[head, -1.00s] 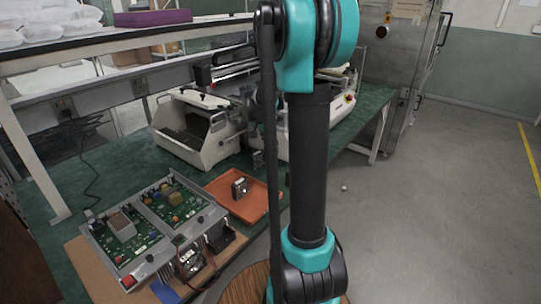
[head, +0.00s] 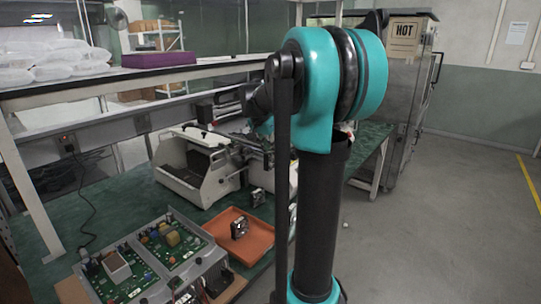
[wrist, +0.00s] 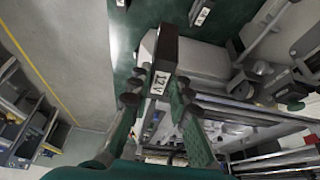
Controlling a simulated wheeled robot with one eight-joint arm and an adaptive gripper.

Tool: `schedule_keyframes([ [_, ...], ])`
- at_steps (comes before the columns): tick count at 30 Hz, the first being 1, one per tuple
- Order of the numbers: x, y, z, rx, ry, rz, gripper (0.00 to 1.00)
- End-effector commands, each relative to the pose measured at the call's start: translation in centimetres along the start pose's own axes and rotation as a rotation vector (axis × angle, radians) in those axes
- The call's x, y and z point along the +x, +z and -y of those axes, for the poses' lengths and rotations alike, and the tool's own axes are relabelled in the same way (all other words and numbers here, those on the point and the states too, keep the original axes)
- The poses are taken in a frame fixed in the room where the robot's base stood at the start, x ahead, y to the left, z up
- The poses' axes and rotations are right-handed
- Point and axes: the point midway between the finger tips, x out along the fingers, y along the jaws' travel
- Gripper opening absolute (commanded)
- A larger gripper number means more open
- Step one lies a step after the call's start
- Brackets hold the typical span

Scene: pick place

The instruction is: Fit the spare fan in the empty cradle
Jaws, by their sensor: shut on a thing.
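My gripper (wrist: 158,105) is shut on a dark, narrow block with a white "12 V" label (wrist: 166,55), which appears to be a fan seen edge-on. It is held clear of the bench, and its open face is hidden. In the head view my arm hides the gripper. Another small fan (head: 239,228) stands upright in the orange tray, and a similar small dark unit (head: 257,197) stands on the bench beyond the tray. A dark cradle (head: 217,281) shows at the front right of the electronics chassis. A fitted fan (head: 183,292) beside it is cut off below.
The open chassis (head: 150,262) with green circuit boards lies left of the orange tray (head: 262,238). A white machine (head: 205,180) stands behind them on the green bench. A shelf (head: 130,80) overhangs the bench's back. The floor at right is clear.

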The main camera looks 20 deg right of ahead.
Motion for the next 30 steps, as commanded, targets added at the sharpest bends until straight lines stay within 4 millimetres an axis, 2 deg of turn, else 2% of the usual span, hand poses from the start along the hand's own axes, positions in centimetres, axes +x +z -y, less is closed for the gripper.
schedule_keyframes([
  [30, -2.9, -1.2, 0.0, 0.0, 0.0, 0.0, 0.0],
])
